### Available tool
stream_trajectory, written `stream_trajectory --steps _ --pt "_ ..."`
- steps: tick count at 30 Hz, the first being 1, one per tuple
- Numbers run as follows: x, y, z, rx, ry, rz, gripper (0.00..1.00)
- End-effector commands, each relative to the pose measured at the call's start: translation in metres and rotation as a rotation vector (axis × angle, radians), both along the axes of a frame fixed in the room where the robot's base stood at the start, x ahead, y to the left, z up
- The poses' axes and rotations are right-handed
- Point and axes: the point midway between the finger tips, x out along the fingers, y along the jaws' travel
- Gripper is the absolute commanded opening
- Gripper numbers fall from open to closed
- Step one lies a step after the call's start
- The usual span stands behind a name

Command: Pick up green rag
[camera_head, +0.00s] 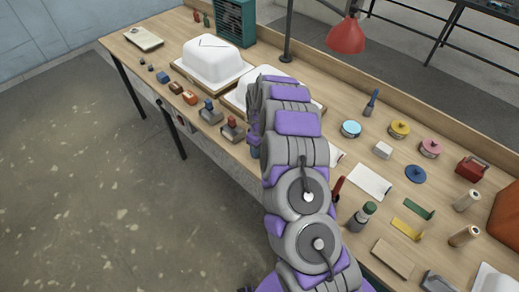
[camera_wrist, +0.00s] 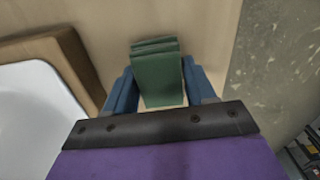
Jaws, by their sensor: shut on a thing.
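In the wrist view, a folded green rag (camera_wrist: 158,80) sits between the two blue fingers of my gripper (camera_wrist: 160,88). The fingers are shut on it. Its folded layers show at the top, and its far end stands out past the fingertips. Pale wooden surface shows behind it; I cannot tell whether the rag touches it. In the head view, my arm covers the middle of the workbench (camera_head: 345,114) and hides the gripper and the rag.
A white tub shell (camera_head: 212,60) stands on a wooden board at the back left. A second white shell (camera_head: 236,98) is partly behind my arm. Sanding blocks (camera_head: 210,112), tape rolls (camera_head: 399,129) and a red lamp (camera_head: 346,36) are around. Open floor (camera_head: 110,190) lies left.

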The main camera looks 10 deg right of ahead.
Motion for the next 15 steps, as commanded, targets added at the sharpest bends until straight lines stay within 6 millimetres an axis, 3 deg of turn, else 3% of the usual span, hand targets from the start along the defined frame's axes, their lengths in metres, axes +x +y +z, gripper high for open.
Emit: stream_trajectory --steps 10,15 --pt "0.000 0.000 0.039 0.000 -0.002 0.000 0.25" --pt "-0.016 -0.001 0.037 0.001 -0.002 0.001 0.25"
